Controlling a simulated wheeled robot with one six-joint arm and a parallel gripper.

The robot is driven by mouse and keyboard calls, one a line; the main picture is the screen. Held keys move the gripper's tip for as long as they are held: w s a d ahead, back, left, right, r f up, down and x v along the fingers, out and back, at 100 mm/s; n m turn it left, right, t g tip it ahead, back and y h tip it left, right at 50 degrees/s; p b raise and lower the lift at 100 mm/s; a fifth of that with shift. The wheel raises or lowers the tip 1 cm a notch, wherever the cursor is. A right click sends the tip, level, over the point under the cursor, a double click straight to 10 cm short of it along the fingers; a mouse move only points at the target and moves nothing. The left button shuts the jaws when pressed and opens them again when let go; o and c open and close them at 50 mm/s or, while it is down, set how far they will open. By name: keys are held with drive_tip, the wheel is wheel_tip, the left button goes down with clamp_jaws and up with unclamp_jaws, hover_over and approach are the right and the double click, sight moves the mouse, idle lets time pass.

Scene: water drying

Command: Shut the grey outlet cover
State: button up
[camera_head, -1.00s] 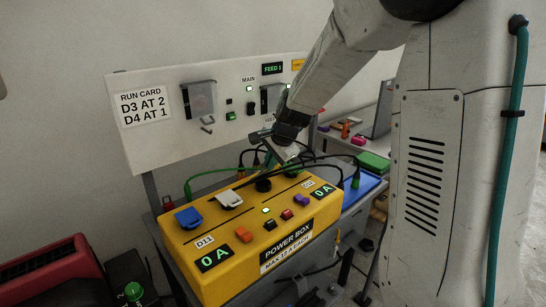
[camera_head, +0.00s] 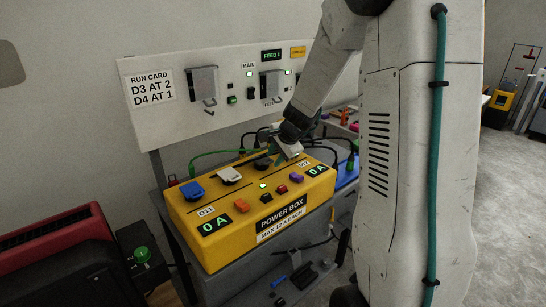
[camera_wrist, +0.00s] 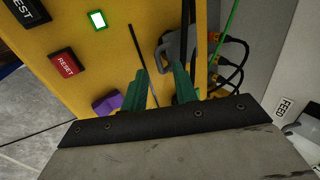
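The yellow power box (camera_head: 215,234) stands on a grey stand. Its top has a blue outlet cover (camera_head: 193,190) and a pale cover (camera_head: 229,175) at the left, then a dark socket (camera_head: 262,163). My gripper (camera_head: 282,157) is low over the far right of the box top. In the wrist view, its two green fingers (camera_wrist: 170,86) are a little apart, with nothing clearly between them. A grey, frame-like piece, seemingly the grey outlet cover (camera_wrist: 166,46), is just beyond the fingertips. I cannot tell whether they touch it. In the head view my gripper mostly hides that spot.
Black plugs and cables (camera_wrist: 234,60) run along the box's back edge beside the fingers. A purple button (camera_wrist: 107,103) and a red reset button (camera_wrist: 67,62) are left of the fingers. A white panel (camera_head: 150,128) with switches stands behind the box.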

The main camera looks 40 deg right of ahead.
drive_tip(key=shift+w+a, duration=0.15)
drive_tip(key=shift+a, duration=0.1)
drive_tip(key=v, duration=0.8)
drive_tip(key=shift+f, duration=0.1)
